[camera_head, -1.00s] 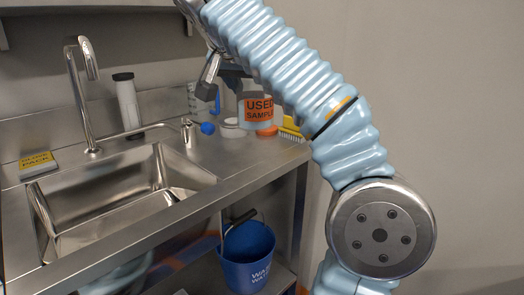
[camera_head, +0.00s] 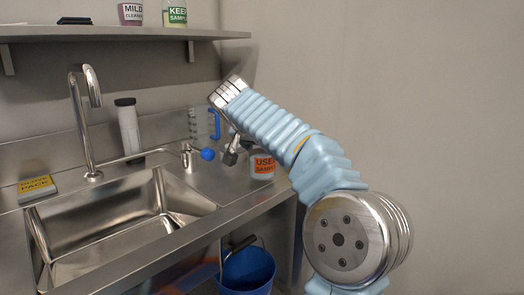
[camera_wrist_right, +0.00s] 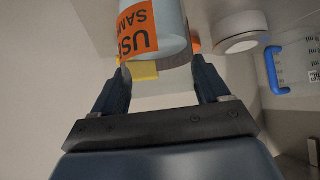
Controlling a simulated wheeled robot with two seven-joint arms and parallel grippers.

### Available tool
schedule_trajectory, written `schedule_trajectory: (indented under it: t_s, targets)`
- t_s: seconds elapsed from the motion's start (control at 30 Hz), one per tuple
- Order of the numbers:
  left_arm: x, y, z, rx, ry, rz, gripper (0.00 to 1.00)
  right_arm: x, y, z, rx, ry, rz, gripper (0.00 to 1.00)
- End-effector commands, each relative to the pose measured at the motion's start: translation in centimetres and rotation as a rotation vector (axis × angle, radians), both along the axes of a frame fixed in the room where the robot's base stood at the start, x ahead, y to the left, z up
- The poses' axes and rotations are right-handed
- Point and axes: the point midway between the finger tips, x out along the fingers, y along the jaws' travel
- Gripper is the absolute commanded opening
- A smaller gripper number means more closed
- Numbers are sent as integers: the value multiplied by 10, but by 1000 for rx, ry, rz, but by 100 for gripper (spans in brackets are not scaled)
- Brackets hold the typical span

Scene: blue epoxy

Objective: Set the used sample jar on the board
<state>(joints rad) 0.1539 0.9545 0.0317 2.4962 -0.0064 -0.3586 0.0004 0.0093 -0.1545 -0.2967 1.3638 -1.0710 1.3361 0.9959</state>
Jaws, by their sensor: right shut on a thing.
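The used sample jar (camera_head: 263,165) is pale with an orange label, at the right end of the steel counter. My right gripper (camera_head: 232,150) is beside it, partly hidden by my own arm. In the right wrist view the jar (camera_wrist_right: 168,38) sits between the two dark fingers of the right gripper (camera_wrist_right: 160,82), which is shut on it. Whether its base touches a surface is unclear. I cannot pick out a board for certain. My left gripper is not in view.
A sink (camera_head: 120,225) with a tall tap (camera_head: 78,125) fills the counter's left. A measuring jug (camera_head: 203,125) with a blue handle stands behind. A white roll (camera_wrist_right: 240,30) and something yellow (camera_wrist_right: 145,70) are near the jar. A blue bucket (camera_head: 248,272) is below; a shelf (camera_head: 120,34) is above.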

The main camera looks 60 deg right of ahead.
Motion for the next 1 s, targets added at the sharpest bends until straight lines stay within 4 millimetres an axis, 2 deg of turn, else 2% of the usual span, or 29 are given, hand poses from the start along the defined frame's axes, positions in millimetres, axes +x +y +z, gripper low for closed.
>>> schedule_trajectory:
  t_s: [0.1,0.47,0.5,0.63,1.0]
  targets:
    - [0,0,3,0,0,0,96,0,0,-10,0,-1,1,38]
    - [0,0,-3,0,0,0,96,0,0,-16,-1,-2,-1,38]
    - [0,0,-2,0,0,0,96,0,0,-15,0,-1,-1,78]
    - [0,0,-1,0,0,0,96,0,0,-15,0,-1,-1,98]
    - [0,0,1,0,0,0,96,-1,4,-8,-1,-3,0,100]
